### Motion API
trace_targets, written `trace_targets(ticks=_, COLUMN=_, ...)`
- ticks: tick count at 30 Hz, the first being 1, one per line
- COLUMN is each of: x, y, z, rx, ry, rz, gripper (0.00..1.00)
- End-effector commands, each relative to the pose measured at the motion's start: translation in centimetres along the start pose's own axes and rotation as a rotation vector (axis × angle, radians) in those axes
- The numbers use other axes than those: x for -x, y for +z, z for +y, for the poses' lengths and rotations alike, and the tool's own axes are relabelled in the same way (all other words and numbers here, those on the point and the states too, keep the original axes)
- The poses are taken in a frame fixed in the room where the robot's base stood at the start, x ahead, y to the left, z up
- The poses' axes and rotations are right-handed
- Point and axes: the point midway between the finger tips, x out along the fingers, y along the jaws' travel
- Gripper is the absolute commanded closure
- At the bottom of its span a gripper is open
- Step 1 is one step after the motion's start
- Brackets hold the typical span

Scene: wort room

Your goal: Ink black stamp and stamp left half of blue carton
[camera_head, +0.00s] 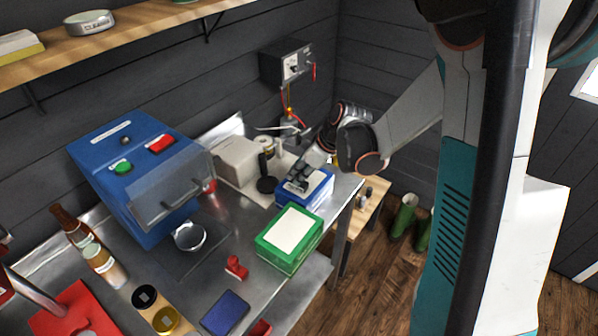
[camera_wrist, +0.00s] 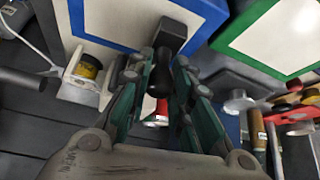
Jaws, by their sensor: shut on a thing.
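The blue carton (camera_head: 318,195) with a white top panel stands at the bench's right end. It also fills the upper left of the wrist view (camera_wrist: 92,42). My gripper (camera_head: 299,182) is over this carton, pointing down. In the wrist view my gripper (camera_wrist: 162,66) is shut on a black stamp (camera_wrist: 171,35), its dark head against the carton's white panel. I cannot tell whether the stamp touches the carton; its lower face is hidden. No print shows on the visible panel.
A green carton (camera_head: 275,251) stands close in front of the blue one. A red stamp (camera_head: 236,267), a dark blue pad (camera_head: 225,313) and round tins (camera_head: 144,297) lie nearer. A blue machine (camera_head: 125,175) stands left. The bench edge drops off to the right.

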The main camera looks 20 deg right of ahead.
Motion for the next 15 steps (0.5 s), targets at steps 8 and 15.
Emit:
trace_targets(ticks=8, x=0.4, y=-0.1, z=0.0, rx=0.0, ry=0.0, rz=-0.002, gripper=0.96)
trace_targets(ticks=15, x=1.9, y=-1.0, z=-0.1, rx=0.0, ry=0.0, rz=-0.001, gripper=0.96)
